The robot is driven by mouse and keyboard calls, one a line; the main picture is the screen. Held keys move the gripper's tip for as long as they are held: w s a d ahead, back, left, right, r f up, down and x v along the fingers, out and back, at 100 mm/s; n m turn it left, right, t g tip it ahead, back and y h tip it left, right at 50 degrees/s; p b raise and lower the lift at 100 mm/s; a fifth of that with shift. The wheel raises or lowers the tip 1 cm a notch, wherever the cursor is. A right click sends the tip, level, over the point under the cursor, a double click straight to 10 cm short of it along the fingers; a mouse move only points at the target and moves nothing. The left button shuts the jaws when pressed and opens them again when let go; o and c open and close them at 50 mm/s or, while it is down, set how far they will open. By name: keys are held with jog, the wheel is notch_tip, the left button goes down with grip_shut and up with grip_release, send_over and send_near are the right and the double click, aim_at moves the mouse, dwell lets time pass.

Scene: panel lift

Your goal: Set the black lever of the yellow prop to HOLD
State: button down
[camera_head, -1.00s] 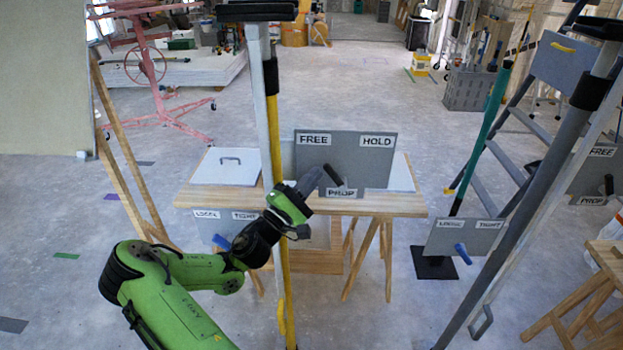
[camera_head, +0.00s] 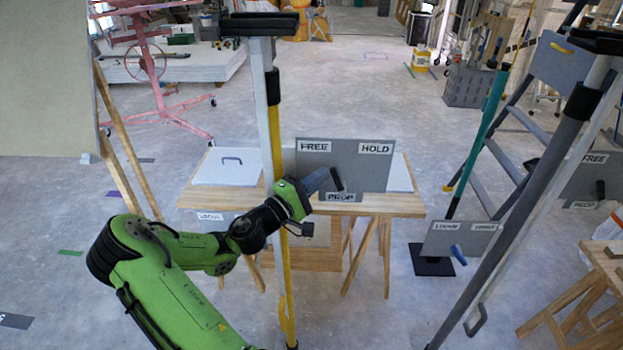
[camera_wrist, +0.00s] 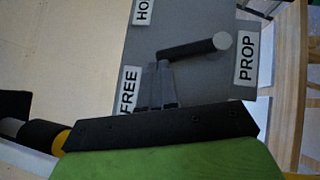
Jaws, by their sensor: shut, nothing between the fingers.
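The yellow prop (camera_head: 281,240) stands upright left of centre in the head view. Its grey plate (camera_head: 360,160) has FREE at upper left, HOLD at upper right and PROP at the bottom. My gripper (camera_head: 325,178) is shut and empty, at the lever's left.
A wooden trestle table (camera_head: 390,203) stands behind the prop. A lower plate with a LOOSE label (camera_head: 210,216) is partly hidden by my arm. At right stand a grey prop (camera_head: 535,180), a plate with a blue lever (camera_head: 457,254) and a stepladder (camera_head: 505,165).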

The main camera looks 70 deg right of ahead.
aim_at(335, 170)
jog(key=s+r+m+y+p, duration=0.1)
jog(key=s+m+t+y+p, duration=0.1)
jog(key=s+r+m+y+p, duration=0.1)
jog(key=m+p, duration=0.1)
jog(key=shift+s+d+r+t+y, duration=0.3)
jog(key=shift+s+d+t, duration=0.05)
jog(key=shift+d+t, duration=0.05)
jog(key=shift+s+d+f+m+t+y+p, duration=0.1)
jog(key=shift+s+d+m+t+y+p, duration=0.15)
jog(key=shift+s+m+t+y, duration=0.45)
jog(key=shift+s+d+f+m+t+y+p, duration=0.15)
jog(key=shift+s+m+t+y+p, duration=0.25)
jog(key=shift+s+m+t, duration=0.5)
jog(key=shift+s+r, duration=0.1)
jog(key=shift+s, duration=0.1)
